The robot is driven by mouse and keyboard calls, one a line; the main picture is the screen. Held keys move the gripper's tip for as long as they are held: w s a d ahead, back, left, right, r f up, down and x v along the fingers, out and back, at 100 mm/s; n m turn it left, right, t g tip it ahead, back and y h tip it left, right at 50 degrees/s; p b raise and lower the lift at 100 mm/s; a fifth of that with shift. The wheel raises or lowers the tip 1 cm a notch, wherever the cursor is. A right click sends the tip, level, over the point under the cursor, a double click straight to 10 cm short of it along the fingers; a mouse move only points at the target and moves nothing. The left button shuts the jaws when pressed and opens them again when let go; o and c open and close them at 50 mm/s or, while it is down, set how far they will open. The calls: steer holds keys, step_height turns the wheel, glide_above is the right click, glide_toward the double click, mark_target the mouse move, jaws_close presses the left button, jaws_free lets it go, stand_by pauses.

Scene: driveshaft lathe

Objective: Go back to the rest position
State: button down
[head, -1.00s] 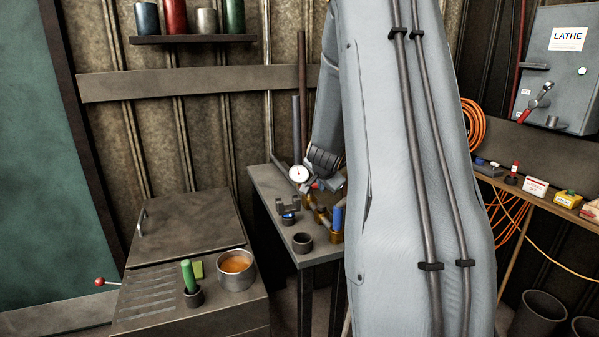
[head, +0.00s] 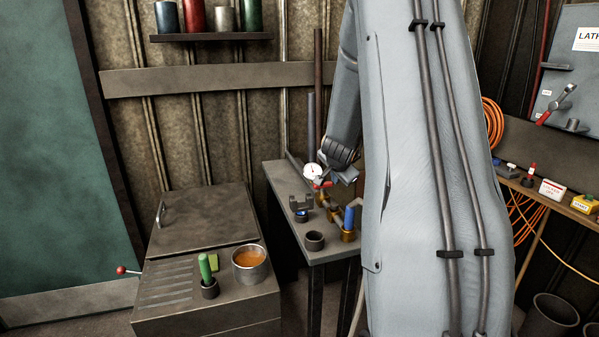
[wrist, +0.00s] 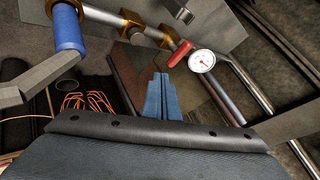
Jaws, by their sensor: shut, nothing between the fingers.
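My gripper shows in the wrist view (wrist: 161,80) as two blue-grey fingers pressed together, with nothing between them. In the head view, my arm hangs in front of the small bench (head: 288,190). Its dark wrist is beside a white dial gauge (head: 313,171), which also shows in the wrist view (wrist: 201,60) to the right of the fingers. A red handle (wrist: 180,53) sits just left of the gauge. In the head view the fingers themselves cannot be made out.
The bench holds a dark ring (head: 314,241) and a blue-handled tool (head: 349,217). A metal cabinet (head: 205,220) carries an orange-filled pot (head: 250,265) and a green-handled item (head: 205,268). A shelf (head: 210,37) is above. A lathe panel (head: 575,80) is at right.

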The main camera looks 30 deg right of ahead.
steer(key=s+a+f+n+y+b, duration=0.1)
steer(key=s+a+n, duration=0.15)
steer(key=a, duration=0.45)
steer(key=s+a+f+n+g+y+b, duration=0.1)
steer(key=a+n+y, duration=0.15)
steer(key=a, duration=0.55)
steer(key=s+a+f+n+y+b, duration=0.1)
steer(key=s+a+f+n, duration=0.15)
steer(key=a, duration=0.45)
steer(key=s+a+f+n+g+b, duration=0.1)
steer(key=s+a+n+g, duration=0.1)
steer(key=s+a+n, duration=0.2)
steer(key=s+a+f+n+g+y+b, duration=0.1)
steer(key=s+a+n, duration=0.4)
steer(key=s+a, duration=0.6)
steer(key=s+f+g, duration=0.1)
steer(key=s, duration=0.2)
steer(key=shift+f+g, duration=0.3)
steer(key=shift+g, duration=0.1)
steer(key=shift+w, duration=0.1)
